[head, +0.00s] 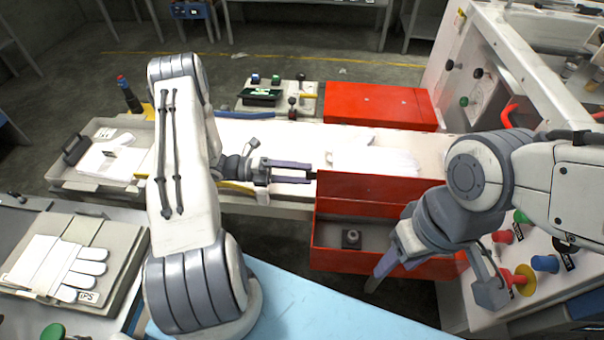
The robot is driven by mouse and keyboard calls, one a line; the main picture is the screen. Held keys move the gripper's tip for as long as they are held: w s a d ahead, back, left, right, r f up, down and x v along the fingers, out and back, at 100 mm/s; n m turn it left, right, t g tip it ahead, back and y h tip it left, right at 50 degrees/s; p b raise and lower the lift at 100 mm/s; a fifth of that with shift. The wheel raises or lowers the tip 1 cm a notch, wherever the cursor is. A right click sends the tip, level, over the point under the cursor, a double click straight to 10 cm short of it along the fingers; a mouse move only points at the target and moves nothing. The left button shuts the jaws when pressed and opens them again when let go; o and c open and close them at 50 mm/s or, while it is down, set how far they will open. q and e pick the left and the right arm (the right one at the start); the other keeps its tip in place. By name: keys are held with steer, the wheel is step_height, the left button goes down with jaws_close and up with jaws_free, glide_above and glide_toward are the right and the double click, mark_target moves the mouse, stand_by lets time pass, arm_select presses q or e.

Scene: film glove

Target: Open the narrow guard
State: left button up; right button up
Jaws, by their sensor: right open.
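Two red guards show, and I cannot tell for sure which is the narrow one. The front red guard (375,187) has its panel tilted up above a red-framed grey recess holding a small dark block (351,239). The rear red guard (378,105) lies flat across the far side of the white bed. My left gripper (312,174) is over the bed, its fingers apart, with tips close to the front guard's upper left corner; contact is unclear. My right gripper (432,296) is wide open and empty at the front guard's lower right, partly covering its frame.
White gloves lie in a left tray (137,141) and on a front-left tray (118,262). A control panel with coloured knobs (545,263) stands at right. A pale blue surface (330,308) lies in front. A small button box (292,107) is behind the bed.

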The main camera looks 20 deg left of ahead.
arm_select(q)
steer(key=shift+d, duration=0.1)
steer(key=b+v, duration=0.2)
steer(key=v, duration=0.7)
steer(key=shift+a+b, duration=0.35)
steer(key=shift+a, duration=0.05)
steer(key=shift+s+a, duration=0.2)
steer(key=shift+a, duration=0.15)
